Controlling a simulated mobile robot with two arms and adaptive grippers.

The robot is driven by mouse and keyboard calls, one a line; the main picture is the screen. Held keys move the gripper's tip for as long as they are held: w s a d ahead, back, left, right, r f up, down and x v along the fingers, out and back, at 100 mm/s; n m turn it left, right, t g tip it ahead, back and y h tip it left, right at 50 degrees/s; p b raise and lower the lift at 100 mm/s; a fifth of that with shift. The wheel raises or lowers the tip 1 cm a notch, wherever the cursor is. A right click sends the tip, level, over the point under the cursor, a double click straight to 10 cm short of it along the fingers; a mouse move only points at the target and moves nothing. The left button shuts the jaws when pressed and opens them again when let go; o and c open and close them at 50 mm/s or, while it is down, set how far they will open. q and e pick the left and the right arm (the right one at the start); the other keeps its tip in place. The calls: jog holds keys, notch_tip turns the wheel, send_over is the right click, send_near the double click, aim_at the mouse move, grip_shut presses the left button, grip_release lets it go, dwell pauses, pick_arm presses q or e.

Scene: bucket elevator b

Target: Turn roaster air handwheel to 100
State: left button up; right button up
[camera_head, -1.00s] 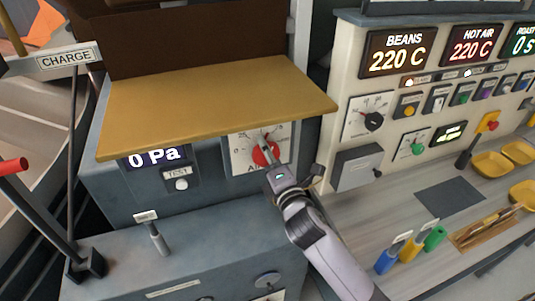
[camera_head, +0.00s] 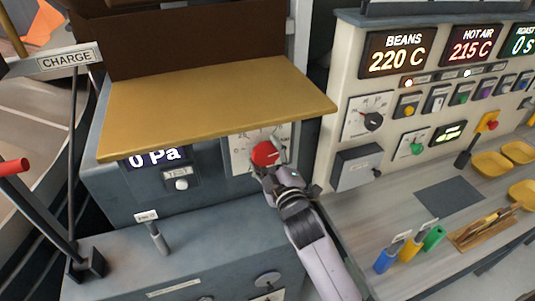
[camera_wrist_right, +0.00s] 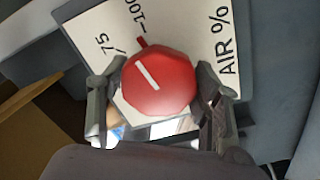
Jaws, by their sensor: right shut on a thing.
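The red roaster air handwheel (camera_head: 265,154) sits on a white dial plate (camera_head: 241,160) under the yellow shelf. In the right wrist view the handwheel (camera_wrist_right: 160,82) carries a white line and a small red tip, which points close to the 100 mark, between 75 and 100. The plate reads "AIR %" (camera_wrist_right: 227,38). My right gripper (camera_head: 267,169) is at the handwheel from below right. In the right wrist view its fingers (camera_wrist_right: 160,88) stand on both sides of the wheel, shut on it. My left gripper is not in view.
The yellow shelf (camera_head: 215,105) overhangs the dial closely. A "0 Pa" display (camera_head: 155,156) and TEST button (camera_head: 181,184) are to the left. A grey box (camera_head: 357,168) stands right of my arm.

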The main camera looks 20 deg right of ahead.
jog(key=shift+f+m, duration=0.1)
jog(key=shift+m, duration=1)
jog(key=o, duration=1.2)
jog(key=shift+c, duration=0.2)
jog(key=s, duration=1.2)
jog(key=shift+d, duration=0.1)
